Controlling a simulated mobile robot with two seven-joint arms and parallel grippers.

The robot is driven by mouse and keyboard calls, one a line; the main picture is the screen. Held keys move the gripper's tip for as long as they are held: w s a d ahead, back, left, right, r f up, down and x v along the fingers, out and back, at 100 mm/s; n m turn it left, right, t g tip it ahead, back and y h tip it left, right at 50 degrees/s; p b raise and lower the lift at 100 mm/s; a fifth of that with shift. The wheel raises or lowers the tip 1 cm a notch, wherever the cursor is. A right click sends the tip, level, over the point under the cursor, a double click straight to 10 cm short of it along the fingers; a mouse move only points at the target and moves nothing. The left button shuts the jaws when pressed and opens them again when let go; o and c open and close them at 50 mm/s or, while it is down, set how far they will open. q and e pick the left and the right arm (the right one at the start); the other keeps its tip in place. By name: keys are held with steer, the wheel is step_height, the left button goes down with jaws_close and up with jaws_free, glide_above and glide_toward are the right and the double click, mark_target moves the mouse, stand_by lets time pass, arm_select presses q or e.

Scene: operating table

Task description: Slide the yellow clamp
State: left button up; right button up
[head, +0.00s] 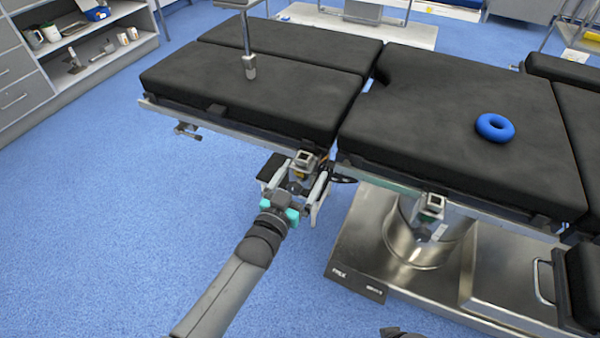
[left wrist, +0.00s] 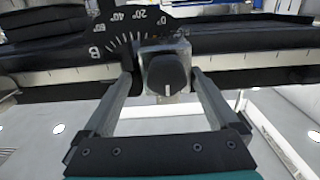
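The yellow clamp (head: 304,159) sits at the side rail of the operating table, below the gap between two pads. Its square metal top shows in the head view, with a little yellow under it. My left gripper (head: 306,184) is open, with its fingers on either side of the clamp's lower part. In the left wrist view, the clamp's dark round knob (left wrist: 167,75) with a white mark stands between the fingertips. A gap shows at the left finger; contact at the right finger is unclear.
A second clamp (head: 432,204) with green on it is on the rail farther right. A blue ring (head: 494,127) lies on the black pad (head: 440,100). A metal post (head: 248,62) stands over the left pad. A black angle dial (left wrist: 130,25) is behind the knob.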

arm_select(q)
steer(key=shift+a, duration=0.15)
steer(key=shift+s+a, duration=0.15)
steer(key=shift+s, duration=0.05)
steer(key=p+v, duration=0.5)
steer(key=v, duration=0.9)
steer(key=shift+s, duration=0.3)
arm_select(e)
steer(key=s+d+f, duration=0.4)
steer(key=s+f, duration=0.1)
steer(key=f, duration=0.3)
steer(key=shift+s+d, duration=0.2)
steer(key=shift+s, duration=0.15)
arm_select(q)
steer(key=shift+r, duration=0.1)
arm_select(e)
steer(key=shift+r, duration=0.1)
